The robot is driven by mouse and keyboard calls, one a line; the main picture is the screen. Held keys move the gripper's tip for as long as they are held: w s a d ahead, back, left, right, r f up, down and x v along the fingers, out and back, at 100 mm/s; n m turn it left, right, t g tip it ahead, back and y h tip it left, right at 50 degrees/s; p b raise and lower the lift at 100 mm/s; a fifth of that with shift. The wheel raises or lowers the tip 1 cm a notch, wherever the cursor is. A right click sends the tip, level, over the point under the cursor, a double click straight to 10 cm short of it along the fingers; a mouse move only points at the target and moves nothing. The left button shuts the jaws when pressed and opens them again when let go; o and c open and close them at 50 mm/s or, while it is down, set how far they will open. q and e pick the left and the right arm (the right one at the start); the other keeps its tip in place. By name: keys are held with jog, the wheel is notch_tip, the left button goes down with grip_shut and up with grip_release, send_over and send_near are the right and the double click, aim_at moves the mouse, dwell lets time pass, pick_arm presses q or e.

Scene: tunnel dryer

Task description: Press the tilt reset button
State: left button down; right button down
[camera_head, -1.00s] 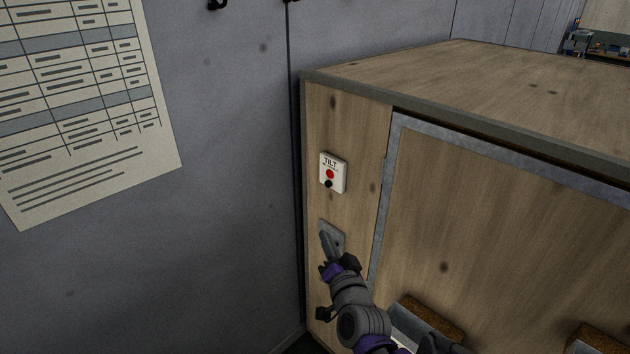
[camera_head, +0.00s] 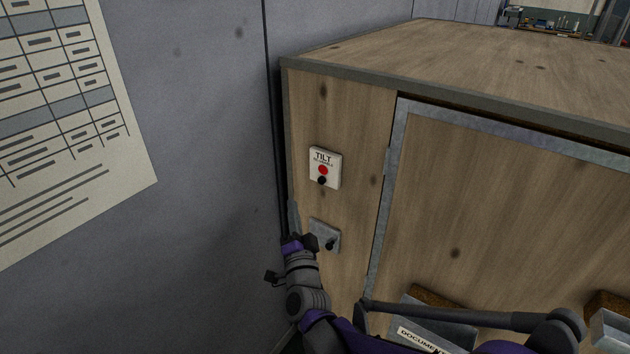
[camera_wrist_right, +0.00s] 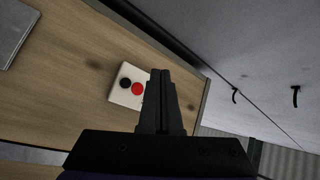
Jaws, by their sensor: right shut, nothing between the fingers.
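A small white panel marked TILT (camera_head: 334,170) is on the narrow wooden front of the cabinet; its smaller lettering is unreadable. It carries a red round part (camera_head: 323,170) with a black round part (camera_head: 321,181) just below. The panel also shows in the wrist view (camera_wrist_right: 117,97), left of the fingers, with its red part (camera_wrist_right: 138,89) nearest them. My right gripper (camera_head: 292,212) points up, shut and empty, lower left of the panel near the cabinet's left edge. In the wrist view its fingertips (camera_wrist_right: 161,73) partly cover the panel's edge; contact is not visible. My left gripper is out of view.
A grey plate with a black knob (camera_head: 330,244) is below the panel, close right of my right gripper. A grey wall with a printed sheet (camera_head: 60,150) stands left. A framed wooden door (camera_head: 500,200) is to the right, with a document holder (camera_head: 425,340) low down.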

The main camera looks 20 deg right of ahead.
aim_at(322, 181)
jog(key=shift+s+d, duration=0.1)
jog(key=shift+d, duration=0.1)
jog(key=w+d+p, duration=0.1)
jog(key=w+d, duration=0.4)
jog(key=d, duration=0.1)
jog(key=shift+w+d+p, duration=0.25)
jog(key=shift+d+p, duration=0.1)
jog(key=shift+p, duration=0.05)
dwell(2.0)
jog(key=shift+w+d, duration=0.3)
jog(key=shift+w+d, duration=0.3)
jog(key=shift+d, duration=0.1)
dwell(0.9)
dwell(0.4)
jog(key=shift+s+a, duration=0.6)
jog(key=shift+a, duration=0.1)
